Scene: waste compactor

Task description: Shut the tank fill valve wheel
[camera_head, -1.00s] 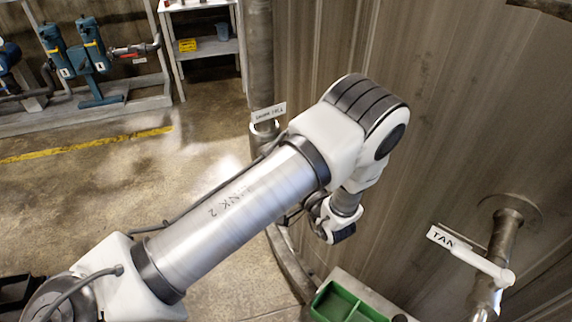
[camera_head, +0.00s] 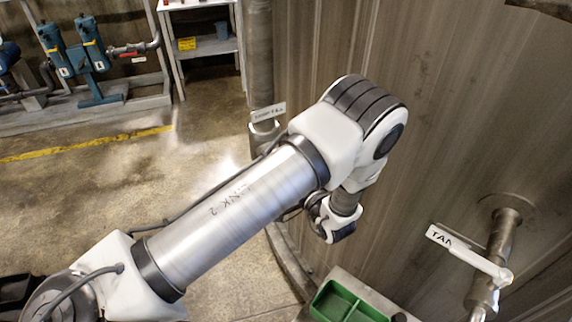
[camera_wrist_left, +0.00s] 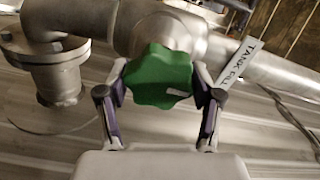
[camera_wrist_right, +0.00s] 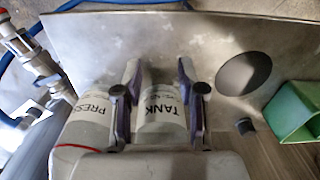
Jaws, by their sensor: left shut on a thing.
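The tank fill valve wheel (camera_wrist_left: 161,78) is green with a lobed rim and sits on a grey metal pipe fitting in the left wrist view. My left gripper (camera_wrist_left: 160,92) is shut on it, with one finger at each side of the rim. A white tag reading TANK FILL (camera_wrist_left: 239,62) hangs to the right of the wheel.
A green tray (camera_head: 345,303) stands at the lower edge of the head view. The tank wall (camera_head: 430,110) fills the right side. Blue pumps (camera_head: 75,50) and a shelf stand at the back left.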

